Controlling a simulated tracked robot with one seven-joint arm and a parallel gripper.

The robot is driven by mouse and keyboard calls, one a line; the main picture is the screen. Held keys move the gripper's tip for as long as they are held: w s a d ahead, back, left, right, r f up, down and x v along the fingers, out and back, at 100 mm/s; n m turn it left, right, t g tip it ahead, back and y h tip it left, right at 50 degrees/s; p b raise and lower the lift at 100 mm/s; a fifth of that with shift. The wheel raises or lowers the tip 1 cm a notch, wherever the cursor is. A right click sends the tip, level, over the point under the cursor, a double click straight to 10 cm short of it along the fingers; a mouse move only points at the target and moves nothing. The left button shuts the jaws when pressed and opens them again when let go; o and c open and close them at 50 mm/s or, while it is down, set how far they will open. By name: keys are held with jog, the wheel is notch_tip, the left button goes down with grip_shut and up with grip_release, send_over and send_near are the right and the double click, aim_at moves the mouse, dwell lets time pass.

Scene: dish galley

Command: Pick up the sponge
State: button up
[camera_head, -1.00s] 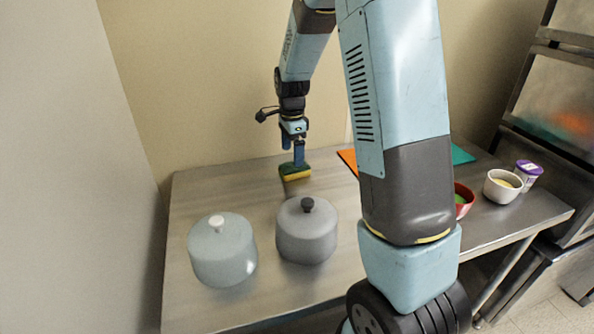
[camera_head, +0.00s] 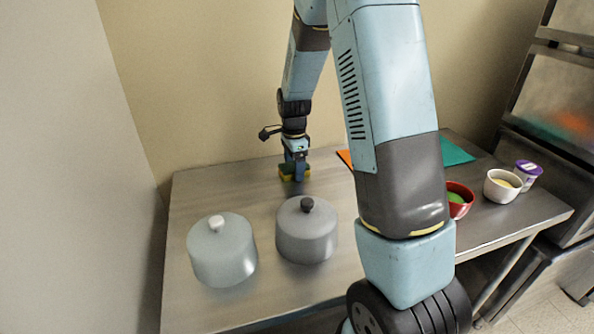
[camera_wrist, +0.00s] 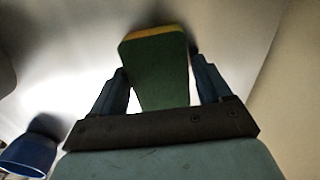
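The sponge (camera_head: 286,172), green with a yellow layer, lies on the steel table (camera_head: 225,185) near its back edge, partly hidden by my gripper (camera_head: 296,174). In the wrist view the sponge (camera_wrist: 160,65) stands between the two blue fingers of my gripper (camera_wrist: 158,75). The fingers are open, one on each side of it.
A pale pot with a white knob (camera_head: 222,255) and a grey pot with a dark knob (camera_head: 306,235) stand in front. At the right are a red bowl (camera_head: 463,203), a white bowl (camera_head: 500,190) and a purple-lidded cup (camera_head: 528,172). A teal board (camera_head: 456,152) lies behind. A wall rises behind the table.

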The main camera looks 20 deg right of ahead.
jog(key=c, duration=0.7)
jog(key=shift+o, duration=0.2)
jog(key=shift+r, duration=0.1)
jog(key=shift+r, duration=0.3)
notch_tip(320, 180, up, 3)
jog(key=shift+f, duration=0.15)
jog(key=d+r, duration=0.1)
jog(key=s+d+r, duration=0.1)
jog(key=r, duration=0.1)
jog(key=d+r, duration=0.2)
jog(key=shift+s, duration=0.35)
jog(key=s+d+r, duration=0.4)
jog(key=d, duration=0.5)
jog(key=shift+r, duration=0.25)
